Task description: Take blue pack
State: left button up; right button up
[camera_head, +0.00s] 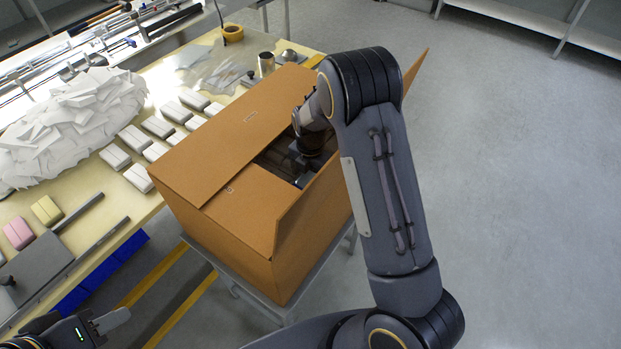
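No blue pack shows clearly. A small bluish patch shows in the dark opening of the brown cardboard box (215,150), too small to identify. My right arm reaches over the box from the right, and its wrist goes down between the open flaps. The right gripper's fingers are hidden inside the box, along with anything between them. My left gripper (112,320) is at the bottom left corner, apart from the table and packs. One pale finger shows, and the rest is cut off or unclear. A pink pack (18,233) and a yellow pack (46,210) lie on the table.
The box stands on a grey stand (232,284) beside the table (150,205). Several white packs (138,178) and a heap of white wrappers (75,125) lie on the table. Blue bins (100,275) hang below its edge. The floor at right is clear.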

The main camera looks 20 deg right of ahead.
jog(key=shift+f, duration=0.25)
jog(key=c, duration=1)
jog(key=shift+c, duration=0.2)
